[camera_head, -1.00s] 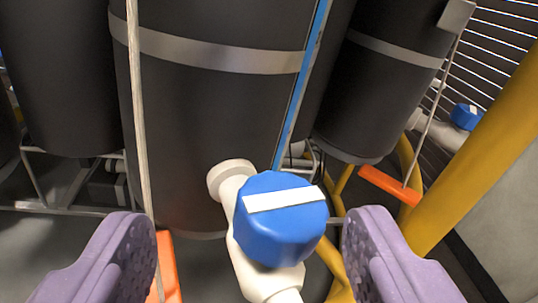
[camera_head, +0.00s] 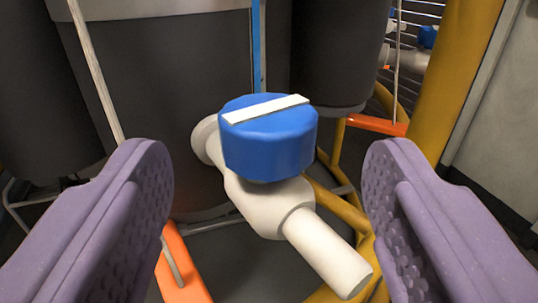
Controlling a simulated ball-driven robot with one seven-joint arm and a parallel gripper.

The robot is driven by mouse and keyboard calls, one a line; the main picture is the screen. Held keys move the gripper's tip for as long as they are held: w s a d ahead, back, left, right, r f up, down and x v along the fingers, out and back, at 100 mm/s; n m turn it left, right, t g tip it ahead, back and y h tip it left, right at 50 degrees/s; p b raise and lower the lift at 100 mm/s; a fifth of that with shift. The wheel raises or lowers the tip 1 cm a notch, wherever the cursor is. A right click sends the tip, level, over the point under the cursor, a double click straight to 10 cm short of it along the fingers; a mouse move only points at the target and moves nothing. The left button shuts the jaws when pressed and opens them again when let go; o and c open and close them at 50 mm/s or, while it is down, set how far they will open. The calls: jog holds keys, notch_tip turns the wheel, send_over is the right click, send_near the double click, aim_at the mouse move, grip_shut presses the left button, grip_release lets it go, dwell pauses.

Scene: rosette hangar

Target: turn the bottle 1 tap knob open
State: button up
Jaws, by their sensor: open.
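The blue tap knob (camera_head: 268,148) with a white bar (camera_head: 265,108) across its top sits on a white tap body (camera_head: 268,205). The tap comes out of the lower part of a large dark bottle (camera_head: 170,110), and its spout points down to the right. The white bar runs slightly tilted, its right end higher in the picture. My gripper (camera_head: 268,170) is open, with one purple finger on each side of the knob and a clear gap to it on both sides. Neither finger touches the knob.
Other dark bottles stand left and right (camera_head: 340,60). A yellow post (camera_head: 455,80) and yellow tubing rise at the right. Orange bars lie low at the left (camera_head: 182,265) and further back at the right (camera_head: 378,125). A pale cord (camera_head: 95,70) hangs at the left.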

aim_at(269, 112)
jog(key=shift+w+f+b, duration=0.25)
jog(key=shift+f+b, duration=0.1)
jog(key=shift+f, duration=0.1)
jog(key=w+b, duration=0.2)
jog(key=w, duration=0.5)
jog(key=shift+w+r, duration=0.15)
jog(key=shift+r, duration=0.05)
jog(key=c, duration=1)
jog(key=shift+o, duration=0.2)
